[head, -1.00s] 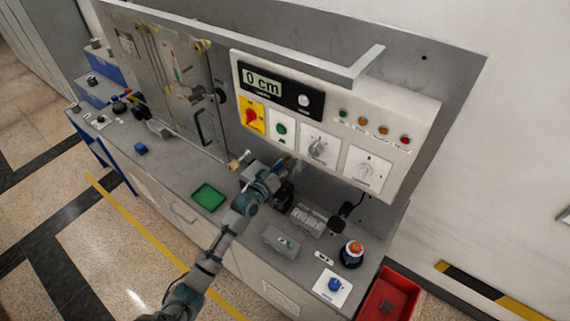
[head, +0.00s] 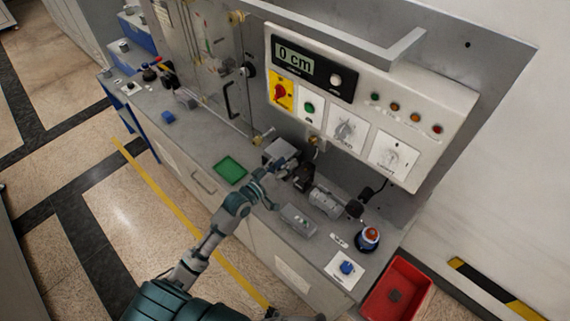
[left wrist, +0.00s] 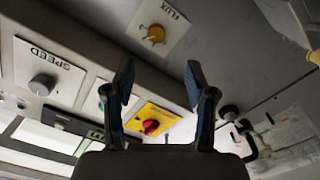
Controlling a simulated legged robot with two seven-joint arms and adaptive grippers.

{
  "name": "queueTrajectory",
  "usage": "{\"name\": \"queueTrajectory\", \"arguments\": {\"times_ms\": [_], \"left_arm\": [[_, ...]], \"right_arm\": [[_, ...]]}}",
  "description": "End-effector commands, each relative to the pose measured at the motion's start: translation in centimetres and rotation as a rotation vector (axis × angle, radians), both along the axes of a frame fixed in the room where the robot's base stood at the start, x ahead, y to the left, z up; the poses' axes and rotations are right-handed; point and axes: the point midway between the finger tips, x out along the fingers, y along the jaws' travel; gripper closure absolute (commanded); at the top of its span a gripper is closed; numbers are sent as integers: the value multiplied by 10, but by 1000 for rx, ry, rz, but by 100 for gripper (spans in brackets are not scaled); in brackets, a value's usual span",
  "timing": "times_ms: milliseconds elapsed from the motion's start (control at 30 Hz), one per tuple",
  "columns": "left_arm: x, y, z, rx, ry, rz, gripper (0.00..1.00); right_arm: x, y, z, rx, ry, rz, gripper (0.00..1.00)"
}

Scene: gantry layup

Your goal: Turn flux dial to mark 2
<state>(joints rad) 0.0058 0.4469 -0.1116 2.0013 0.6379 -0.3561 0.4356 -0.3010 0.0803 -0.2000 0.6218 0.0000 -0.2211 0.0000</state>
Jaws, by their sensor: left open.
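The flux dial (left wrist: 155,34) is a small orange-yellow knob on a white plate marked FLUX, at the top of the left wrist view. Its pointer cannot be read clearly against the marks. In the head view a brass-coloured knob (head: 314,142) under the control panel seems to be this dial, partly hidden by my gripper. My left gripper (left wrist: 159,80) is open and empty, its two fingers apart, with the dial seen beyond and slightly above the gap. It also shows in the head view (head: 304,165), close below the panel. My right gripper is not seen.
The control panel holds a "0 cm" display (head: 295,58), red-yellow switch (head: 281,94), green button (head: 309,107) and speed dial (head: 345,131). A green tray (head: 230,170), a grey cylinder device (head: 328,201) and a red-topped knob (head: 369,236) stand on the bench. A red bin (head: 398,287) stands right.

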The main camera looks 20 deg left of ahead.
Motion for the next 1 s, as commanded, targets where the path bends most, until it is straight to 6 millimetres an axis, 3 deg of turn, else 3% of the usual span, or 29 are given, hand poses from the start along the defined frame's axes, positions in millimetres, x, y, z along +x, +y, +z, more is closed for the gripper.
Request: {"name": "queueTrajectory", "arguments": {"times_ms": [333,533,633,767,1000], "left_arm": [[-4,2,-1,18,-5,1,44],[-46,19,-4,453,-163,2,44],[-55,18,1,575,-217,-3,44],[-42,14,5,583,-224,0,44],[8,-5,7,581,-224,1,44]], "right_arm": [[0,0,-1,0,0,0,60],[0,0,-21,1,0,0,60],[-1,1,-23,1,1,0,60],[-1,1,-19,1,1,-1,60],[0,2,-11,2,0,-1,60]]}}
